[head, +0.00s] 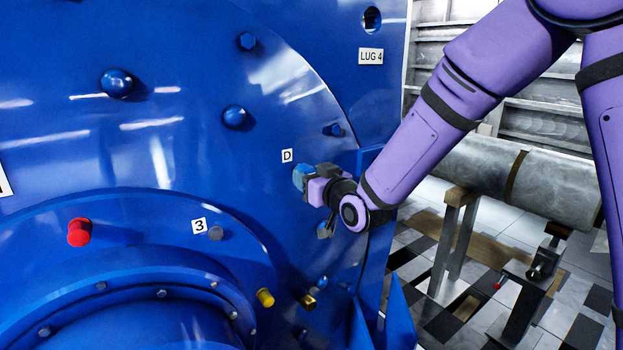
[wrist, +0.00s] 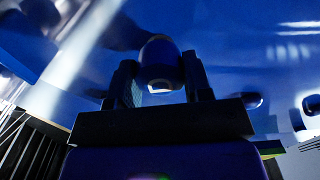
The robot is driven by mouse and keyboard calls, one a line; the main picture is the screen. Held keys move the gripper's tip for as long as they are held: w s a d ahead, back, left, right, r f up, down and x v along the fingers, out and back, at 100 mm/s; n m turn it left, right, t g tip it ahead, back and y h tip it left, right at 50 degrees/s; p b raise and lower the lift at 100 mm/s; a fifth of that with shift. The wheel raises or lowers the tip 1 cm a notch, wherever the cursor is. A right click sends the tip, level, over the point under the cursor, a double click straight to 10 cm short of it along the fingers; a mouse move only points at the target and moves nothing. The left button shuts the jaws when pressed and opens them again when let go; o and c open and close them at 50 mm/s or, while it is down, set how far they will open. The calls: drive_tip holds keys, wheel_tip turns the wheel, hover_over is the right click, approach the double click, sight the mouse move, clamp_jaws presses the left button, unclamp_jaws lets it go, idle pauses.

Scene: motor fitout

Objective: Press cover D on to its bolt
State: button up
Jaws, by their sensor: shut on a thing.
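Cover D is a light blue cap (head: 300,176) beside the label D (head: 287,156) on the blue motor face. My gripper (head: 308,180) is at the cap, shut on it. In the wrist view the dark blue domed cap (wrist: 160,62) sits between the two fingers of my gripper (wrist: 160,85), with a pale patch at its near end. The bolt under the cap is hidden. I cannot tell how far the cap is seated on it.
Other blue domes (head: 117,83) and a bolt (head: 333,130) stand out from the motor face. A red cap (head: 78,232), a grey plug (head: 216,233) by label 3 (head: 199,226) and a yellow cap (head: 265,297) are lower. A grey cylinder (head: 520,180) on a stand is at right.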

drive_tip(key=shift+x, duration=0.8)
drive_tip(key=o, duration=0.9)
drive_tip(key=shift+o, duration=0.2)
drive_tip(key=v, duration=1)
drive_tip(key=shift+s+d, duration=0.2)
drive_tip(key=shift+s, duration=0.1)
